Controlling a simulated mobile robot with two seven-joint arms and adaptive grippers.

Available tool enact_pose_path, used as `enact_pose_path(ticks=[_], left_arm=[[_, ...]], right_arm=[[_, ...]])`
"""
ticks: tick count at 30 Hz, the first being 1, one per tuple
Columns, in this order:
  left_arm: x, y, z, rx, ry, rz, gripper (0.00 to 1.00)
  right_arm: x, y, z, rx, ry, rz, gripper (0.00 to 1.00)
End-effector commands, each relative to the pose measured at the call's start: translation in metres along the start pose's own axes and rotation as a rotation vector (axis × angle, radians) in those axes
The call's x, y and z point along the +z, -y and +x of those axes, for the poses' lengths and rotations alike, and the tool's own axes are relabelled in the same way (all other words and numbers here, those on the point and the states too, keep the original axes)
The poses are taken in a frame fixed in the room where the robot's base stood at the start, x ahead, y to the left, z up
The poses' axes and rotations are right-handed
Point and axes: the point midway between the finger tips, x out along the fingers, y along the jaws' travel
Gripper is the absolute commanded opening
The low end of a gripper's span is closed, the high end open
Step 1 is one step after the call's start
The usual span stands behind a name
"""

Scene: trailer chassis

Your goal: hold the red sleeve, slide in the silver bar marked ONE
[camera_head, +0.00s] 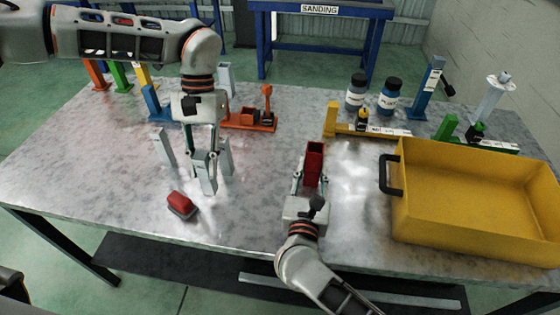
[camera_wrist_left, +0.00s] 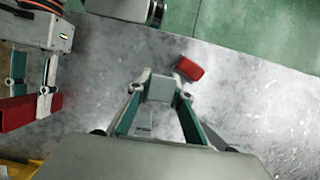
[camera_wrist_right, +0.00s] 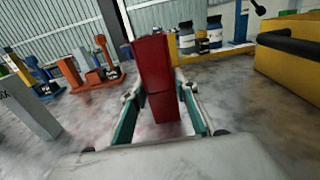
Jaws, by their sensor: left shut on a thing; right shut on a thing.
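My right gripper (camera_head: 311,180) is shut on the red sleeve (camera_head: 314,160), an open rectangular tube held tilted above the table. The sleeve fills the space between the fingers in the right wrist view (camera_wrist_right: 155,80) and shows at the left edge of the left wrist view (camera_wrist_left: 16,112). My left gripper (camera_head: 207,155) is shut on a silver bar (camera_head: 205,175), held roughly upright, left of the sleeve and apart from it. The bar's end shows between the fingers in the left wrist view (camera_wrist_left: 161,88). I cannot read a mark on this bar.
Other silver bars stand at the left (camera_head: 162,147) and just behind (camera_head: 226,156). A red block (camera_head: 182,205) lies in front. A yellow bin (camera_head: 480,245) fills the right side. Coloured stands and dark bottles (camera_head: 389,95) line the back. The table between the grippers is clear.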

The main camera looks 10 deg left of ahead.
Motion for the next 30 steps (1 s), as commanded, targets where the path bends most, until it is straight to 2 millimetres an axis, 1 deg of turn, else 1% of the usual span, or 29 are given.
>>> enact_pose_path(ticks=[2,5,9,15,23,30], left_arm=[[-0.004,-0.008,-0.007,0.023,-0.001,-0.050,0.00],[-0.012,-0.025,-0.023,0.073,-0.001,-0.167,0.00],[-0.022,-0.056,-0.051,0.167,0.001,-0.390,0.00],[-0.029,-0.097,-0.090,0.292,0.002,-0.687,0.00],[-0.031,-0.144,-0.134,0.432,0.002,-1.022,0.00],[-0.026,-0.184,-0.172,0.554,0.001,-1.312,0.00]], right_arm=[[0.000,0.000,0.000,0.000,-0.001,0.000,0.01],[0.000,0.000,0.000,0.000,-0.001,0.000,0.01],[-0.001,0.000,0.000,0.000,-0.001,0.000,0.01],[-0.001,0.000,0.000,0.000,-0.001,0.000,0.01],[-0.001,0.000,0.000,0.000,-0.001,0.000,0.01],[-0.001,0.000,0.000,0.000,-0.001,0.000,0.01]])
